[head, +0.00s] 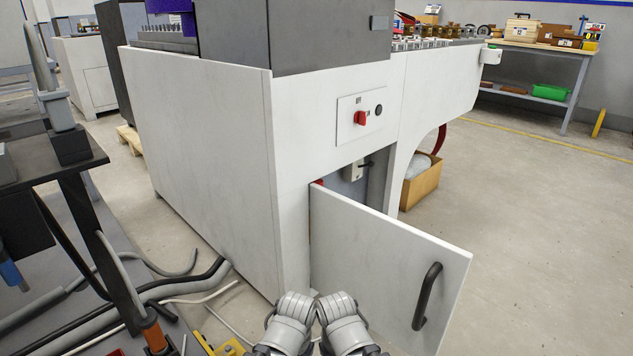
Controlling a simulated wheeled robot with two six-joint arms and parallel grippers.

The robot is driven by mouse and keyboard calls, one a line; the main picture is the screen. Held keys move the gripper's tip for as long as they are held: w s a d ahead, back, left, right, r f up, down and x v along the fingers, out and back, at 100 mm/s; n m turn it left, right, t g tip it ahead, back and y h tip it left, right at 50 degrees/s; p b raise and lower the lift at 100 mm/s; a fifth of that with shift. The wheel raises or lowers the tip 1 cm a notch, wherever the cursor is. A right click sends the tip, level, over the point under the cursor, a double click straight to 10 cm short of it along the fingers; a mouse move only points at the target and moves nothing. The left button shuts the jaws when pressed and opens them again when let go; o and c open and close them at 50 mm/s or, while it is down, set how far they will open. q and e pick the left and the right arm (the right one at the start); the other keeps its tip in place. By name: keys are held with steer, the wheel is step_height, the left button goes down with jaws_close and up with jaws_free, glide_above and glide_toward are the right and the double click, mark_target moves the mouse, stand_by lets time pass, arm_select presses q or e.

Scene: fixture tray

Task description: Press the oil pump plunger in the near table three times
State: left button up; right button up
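No plunger can be made out for certain. A white machine cabinet (215,150) fills the middle of the head view, and its low door (385,262) with a black handle (426,296) stands open. In the opening is a small pale box (353,172) with a dark lever or knob; I cannot tell whether it is the oil pump. A bit of something red (318,183) shows above the door's top edge, mostly hidden. Two grey links of my own arms show at the bottom centre, close to the door's lower left part. My gripper fingers are not visible.
A black table (60,165) with a grey upright part (55,100) stands at the left. Hoses (185,287) lie on the floor before the cabinet. A cardboard box (422,183) sits behind the door. A workbench (530,50) stands far right. The right floor is clear.

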jaws_close()
stand_by(1.2)
arm_select(q)
jaws_close()
